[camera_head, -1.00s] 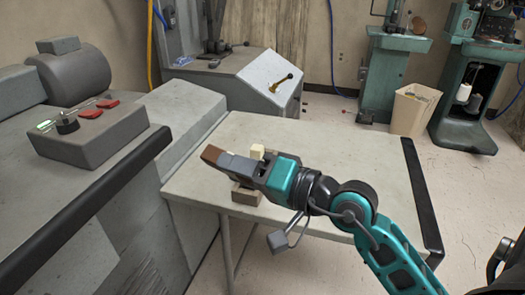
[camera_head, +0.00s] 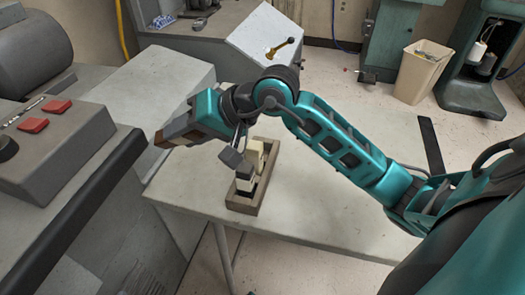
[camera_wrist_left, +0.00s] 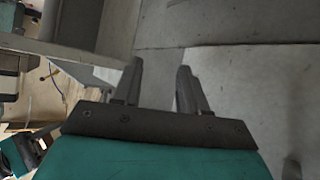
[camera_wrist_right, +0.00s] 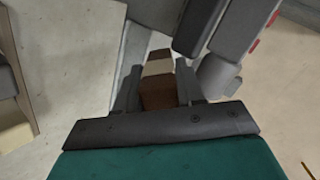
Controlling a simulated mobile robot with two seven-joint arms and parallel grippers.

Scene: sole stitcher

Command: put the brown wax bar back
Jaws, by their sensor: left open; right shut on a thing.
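The brown wax bar (camera_head: 159,138) is held in my right gripper (camera_head: 172,133), above the left side of the table. In the right wrist view the bar (camera_wrist_right: 159,96) sits between the two fingers (camera_wrist_right: 156,88), brown with a pale band around it. A wooden tray (camera_head: 240,206) stands on the table, right of and below the gripper, with cream and dark bars in it. My arm hides part of the tray. My left gripper (camera_wrist_left: 158,82) is open and empty in the left wrist view; the head view does not show it.
The grey table (camera_head: 315,215) is clear right of the tray. A grey machine with a control box (camera_head: 62,145) and red buttons stands close on the left. A bin (camera_head: 422,72) and green machines stand on the floor behind.

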